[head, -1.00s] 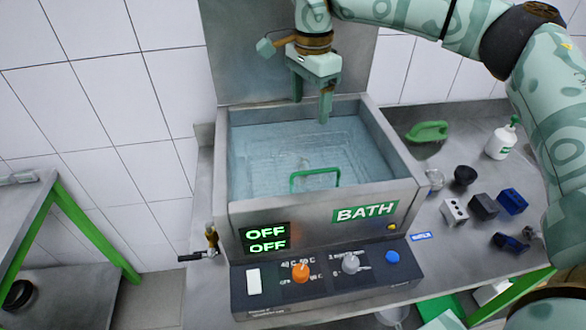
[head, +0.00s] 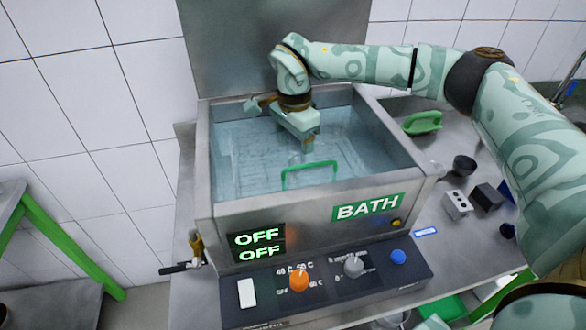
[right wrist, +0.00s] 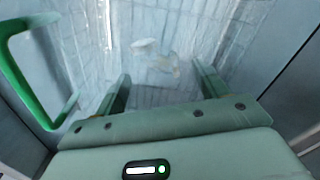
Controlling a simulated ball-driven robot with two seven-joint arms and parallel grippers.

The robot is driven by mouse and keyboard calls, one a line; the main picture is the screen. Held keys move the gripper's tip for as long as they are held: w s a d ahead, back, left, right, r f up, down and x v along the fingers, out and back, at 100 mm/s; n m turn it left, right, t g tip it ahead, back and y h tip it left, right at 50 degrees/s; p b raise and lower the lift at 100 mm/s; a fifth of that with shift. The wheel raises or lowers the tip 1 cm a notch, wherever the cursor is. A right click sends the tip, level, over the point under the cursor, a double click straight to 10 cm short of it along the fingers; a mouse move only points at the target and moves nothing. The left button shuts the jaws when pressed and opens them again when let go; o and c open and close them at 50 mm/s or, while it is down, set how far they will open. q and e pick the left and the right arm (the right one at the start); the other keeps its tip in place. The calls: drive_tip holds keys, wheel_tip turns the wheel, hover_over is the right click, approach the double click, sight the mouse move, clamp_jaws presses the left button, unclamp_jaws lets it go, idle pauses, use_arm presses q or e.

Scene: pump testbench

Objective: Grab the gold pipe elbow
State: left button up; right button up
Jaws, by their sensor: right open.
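My right gripper (head: 304,148) reaches down into the water bath (head: 225,208) from above, behind the green handle. In the right wrist view its two fingers stand apart, with open space between the tips (right wrist: 160,72). Pale, blurred shapes (right wrist: 150,50) lie on the basket floor just beyond the fingertips; I cannot tell whether they are the gold pipe elbow. No clearly gold elbow shows in the bath. My left gripper is not in view.
The green basket handle (head: 309,172) rises near the bath's front wall and stands left of the fingers in the right wrist view (right wrist: 20,75). A brass tap (head: 196,245) sticks out at front left. A black cup (head: 464,166) and blocks (head: 457,204) stand right.

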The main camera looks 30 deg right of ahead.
sight(293, 163)
wheel_tip(293, 163, down, 5)
drive_tip(key=shift+a+f+b, duration=0.1)
drive_tip(key=shift+b, duration=0.5)
drive_tip(key=c, duration=1.3)
drive_tip(key=shift+r, duration=0.2)
